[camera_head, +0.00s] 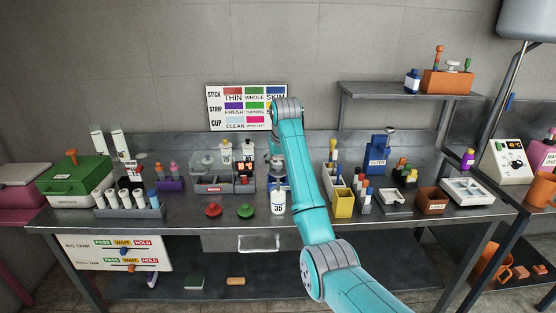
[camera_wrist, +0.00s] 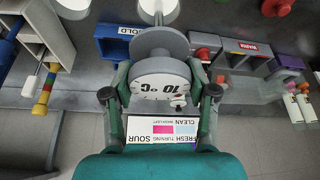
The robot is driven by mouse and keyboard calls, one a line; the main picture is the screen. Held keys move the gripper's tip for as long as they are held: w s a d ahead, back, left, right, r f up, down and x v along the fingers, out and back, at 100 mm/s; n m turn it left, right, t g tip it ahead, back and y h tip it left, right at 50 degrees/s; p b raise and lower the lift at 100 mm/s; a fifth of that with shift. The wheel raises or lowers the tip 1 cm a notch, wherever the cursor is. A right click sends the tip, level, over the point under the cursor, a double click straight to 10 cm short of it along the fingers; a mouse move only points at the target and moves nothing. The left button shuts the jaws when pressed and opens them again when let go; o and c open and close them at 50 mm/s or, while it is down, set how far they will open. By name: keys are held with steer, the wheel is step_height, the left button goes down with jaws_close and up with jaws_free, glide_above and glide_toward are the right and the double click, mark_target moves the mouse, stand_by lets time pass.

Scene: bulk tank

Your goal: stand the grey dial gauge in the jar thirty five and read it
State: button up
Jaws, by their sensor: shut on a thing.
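My gripper (camera_wrist: 159,78) is shut on the grey dial gauge (camera_wrist: 155,84), with one finger on each side of it. Its pale face, marked "10 °C", shows in the wrist view, with a wide grey disc (camera_wrist: 160,43) beyond it. No clear needle reading can be made out. The jar thirty five (camera_head: 278,203), white with a "35" label, stands upright near the bench's front edge. In the head view my gripper (camera_head: 278,164) is above and just behind this jar. Whether the gauge's lower end is inside the jar cannot be told.
Red (camera_head: 213,210) and green (camera_head: 246,211) knobbed lids lie left of the jar. A grey rack (camera_head: 211,187) stands behind them. A yellow bin (camera_head: 343,204) stands to the right. The wall chart (camera_head: 216,121) is behind.

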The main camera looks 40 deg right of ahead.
steer(key=shift+f, duration=3.4)
steer(key=o, duration=1.3)
steer(key=shift+c, duration=0.2)
steer(key=shift+v, duration=3.7)
steer(key=shift+s, duration=0.1)
